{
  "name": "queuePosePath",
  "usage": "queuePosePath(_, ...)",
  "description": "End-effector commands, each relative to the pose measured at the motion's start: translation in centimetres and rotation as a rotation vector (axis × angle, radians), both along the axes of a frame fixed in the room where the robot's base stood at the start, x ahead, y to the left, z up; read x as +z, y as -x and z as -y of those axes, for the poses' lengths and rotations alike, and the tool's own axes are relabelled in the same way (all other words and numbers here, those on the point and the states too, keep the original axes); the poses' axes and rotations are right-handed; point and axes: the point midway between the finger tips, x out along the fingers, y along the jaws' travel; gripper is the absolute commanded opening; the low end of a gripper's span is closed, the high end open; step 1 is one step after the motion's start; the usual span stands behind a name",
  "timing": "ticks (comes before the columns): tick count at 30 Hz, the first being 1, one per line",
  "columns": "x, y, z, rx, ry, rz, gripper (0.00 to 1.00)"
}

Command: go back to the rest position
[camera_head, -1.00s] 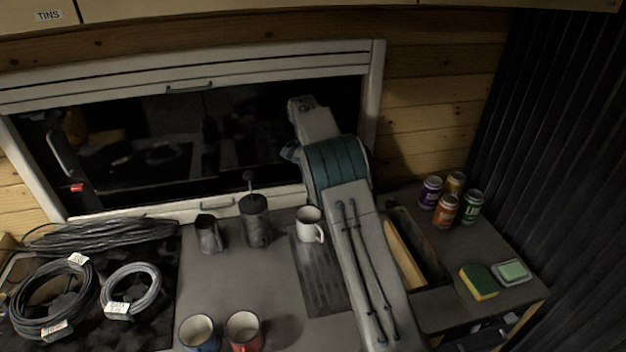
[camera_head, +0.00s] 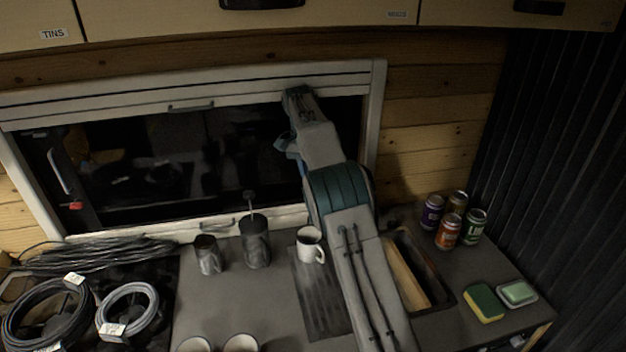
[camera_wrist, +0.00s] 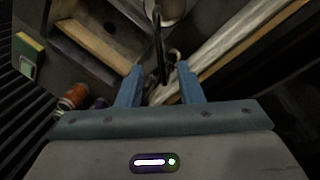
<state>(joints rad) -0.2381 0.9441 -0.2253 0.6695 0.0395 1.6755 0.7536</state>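My gripper (camera_wrist: 160,74) shows in the wrist view with its two blue fingers apart and nothing seen held between them. A dark thin upright thing (camera_wrist: 160,45) shows beyond the fingertips; I cannot tell its distance. In the head view my arm reaches up in front of the window, and a blue part of my gripper (camera_head: 286,146) peeks out left of the arm. The rest of the gripper is hidden there.
Below are a white mug (camera_head: 311,244) on a ribbed drainer, a sink (camera_head: 437,290) with a wooden board, several cans (camera_head: 447,231), a sponge (camera_head: 484,302) and a soap dish (camera_head: 517,293). Dark pots (camera_head: 256,243) and cable coils (camera_head: 130,309) lie left. Cupboards (camera_head: 330,14) hang above.

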Motion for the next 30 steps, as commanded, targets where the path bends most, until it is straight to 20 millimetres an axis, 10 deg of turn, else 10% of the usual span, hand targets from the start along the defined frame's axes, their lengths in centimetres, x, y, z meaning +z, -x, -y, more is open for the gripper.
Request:
queuePosePath(14, 2.5, 1.7, 1.7, 0.031, -0.036, 0.028, 0.33)
queuePosePath(30, 8.0, 10.8, 5.8, 0.19, -0.132, 0.132, 0.33)
